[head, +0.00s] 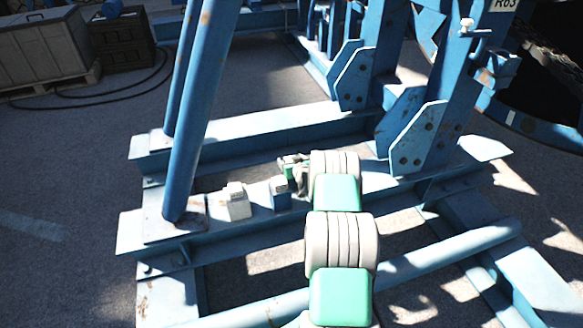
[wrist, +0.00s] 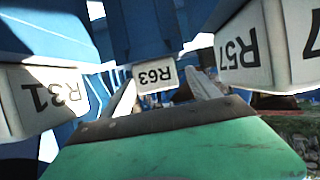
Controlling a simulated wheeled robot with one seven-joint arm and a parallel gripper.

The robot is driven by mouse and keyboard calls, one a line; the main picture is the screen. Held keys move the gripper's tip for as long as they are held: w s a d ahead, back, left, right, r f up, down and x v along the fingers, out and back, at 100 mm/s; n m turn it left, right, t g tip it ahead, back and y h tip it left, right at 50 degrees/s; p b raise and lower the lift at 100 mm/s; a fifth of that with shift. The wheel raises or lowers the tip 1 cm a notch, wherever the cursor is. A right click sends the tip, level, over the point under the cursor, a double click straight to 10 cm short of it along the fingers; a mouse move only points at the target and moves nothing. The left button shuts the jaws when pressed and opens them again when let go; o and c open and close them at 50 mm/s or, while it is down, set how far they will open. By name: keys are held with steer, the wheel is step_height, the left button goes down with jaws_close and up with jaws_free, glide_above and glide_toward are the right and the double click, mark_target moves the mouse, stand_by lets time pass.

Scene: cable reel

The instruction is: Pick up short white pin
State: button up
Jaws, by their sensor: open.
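A short white piece (head: 237,203), a block with a smaller step on top, stands on the blue lower beam, left of my gripper; it looks like the short white pin. A similar short blue piece (head: 280,194) stands between it and my arm. My gripper (head: 292,163) is at the far end of my green and white arm, above the beam and partly hidden by the arm. In the wrist view its two pale fingers (wrist: 165,90) are apart, with nothing seen held between them. I cannot make out the white piece in the wrist view.
A slanted blue post (head: 192,120) rises left of the white piece. Blue uprights with bolted plates (head: 418,138) stand to the right. White labelled blocks, such as R63 (wrist: 155,76), show in the wrist view. Grey floor (head: 70,170) is open at left, before a crate (head: 42,50).

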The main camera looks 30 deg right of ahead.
steer(key=shift+c, duration=0.4)
steer(key=shift+s, duration=0.1)
jaws_close()
steer(key=shift+d+r, duration=0.1)
steer(key=shift+r, duration=0.05)
stand_by(0.4)
